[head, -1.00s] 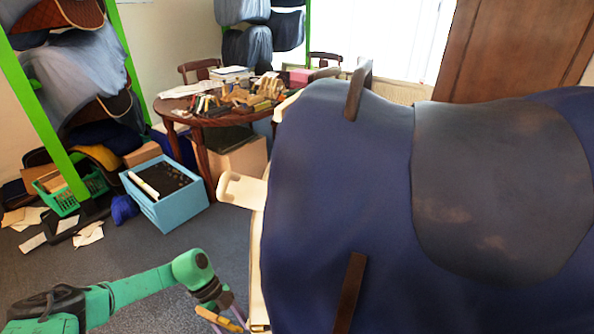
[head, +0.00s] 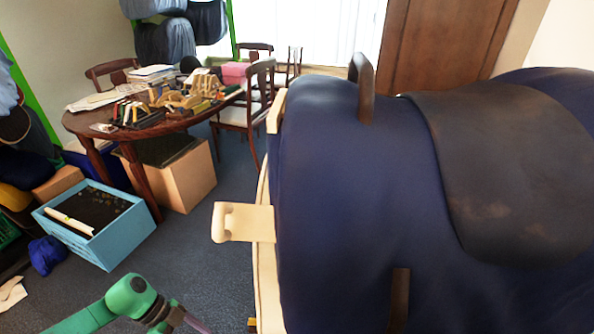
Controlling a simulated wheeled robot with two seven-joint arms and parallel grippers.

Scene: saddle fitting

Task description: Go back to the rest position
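A large dark blue padded form (head: 335,200) fills the right half of the head view, with a dark grey saddle-like pad (head: 500,170) over its top. A brown strap or handle (head: 362,88) stands up at its far end, and another brown strap (head: 399,298) hangs on its near side. A cream wooden peg (head: 243,222) sticks out to the left. My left arm comes in at the bottom left; its green wrist shows, but its gripper fingers are cut off by the lower edge. My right gripper is not in view.
A round wooden table (head: 130,125) covered with tools stands at the back left, with chairs (head: 255,105) beside it. A blue crate (head: 97,225) and a cardboard box (head: 180,175) stand on the floor. Open carpet (head: 190,250) lies left of the form.

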